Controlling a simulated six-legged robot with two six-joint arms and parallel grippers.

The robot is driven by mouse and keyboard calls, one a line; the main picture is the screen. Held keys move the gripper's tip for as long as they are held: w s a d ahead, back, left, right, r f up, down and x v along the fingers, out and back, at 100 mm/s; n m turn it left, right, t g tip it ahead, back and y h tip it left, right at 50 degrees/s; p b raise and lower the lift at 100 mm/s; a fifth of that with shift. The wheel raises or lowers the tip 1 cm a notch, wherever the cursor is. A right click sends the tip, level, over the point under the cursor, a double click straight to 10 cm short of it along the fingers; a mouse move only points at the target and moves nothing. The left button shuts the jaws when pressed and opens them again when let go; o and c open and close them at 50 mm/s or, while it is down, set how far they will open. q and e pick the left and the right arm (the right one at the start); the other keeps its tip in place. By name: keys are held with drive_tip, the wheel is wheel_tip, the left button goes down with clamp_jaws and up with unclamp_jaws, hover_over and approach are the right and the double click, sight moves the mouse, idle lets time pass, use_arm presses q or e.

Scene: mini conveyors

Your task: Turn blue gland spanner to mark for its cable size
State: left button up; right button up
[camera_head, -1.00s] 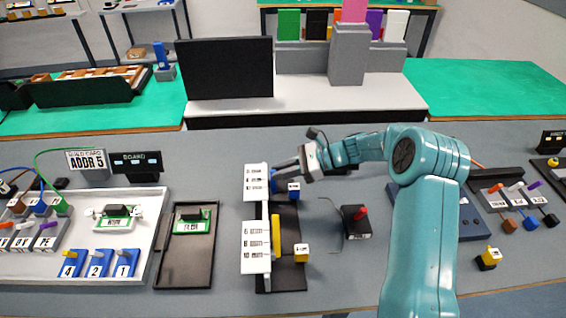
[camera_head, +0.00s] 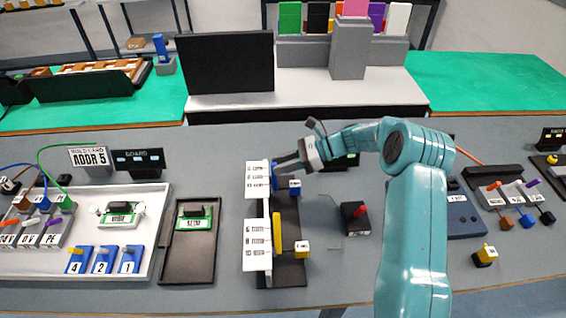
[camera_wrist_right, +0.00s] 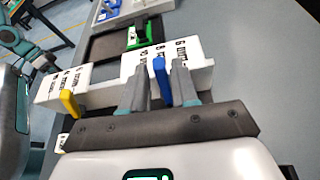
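The blue gland spanner (camera_head: 274,178) stands at the far end of the black fixture (camera_head: 288,262), beside the far white scale plate (camera_head: 257,178). My right gripper (camera_head: 279,164) is over it. In the right wrist view, the blue spanner (camera_wrist_right: 160,78) stands between the two grey fingers (camera_wrist_right: 160,72), closer to the right finger, with a gap at the left one. The fingers look open around it. The scale's print (camera_wrist_right: 156,52) is too small to read surely. The yellow spanner (camera_head: 277,233) stands beside the near scale plate (camera_head: 256,242). My left gripper is out of view.
Small blue-marked (camera_head: 295,185) and yellow-marked (camera_head: 302,249) blocks sit at the fixture's right side. A dark box with a red knob (camera_head: 357,216) is further right. A black tray (camera_head: 173,272) and a white tray (camera_head: 150,262) lie left.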

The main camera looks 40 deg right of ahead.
drive_tip(key=shift+o, duration=0.3)
drive_tip(key=shift+d, duration=0.1)
drive_tip(key=b+v, duration=0.2)
drive_tip(key=v, duration=1.4)
drive_tip(key=shift+s+r, duration=0.1)
drive_tip(key=shift+s, duration=0.05)
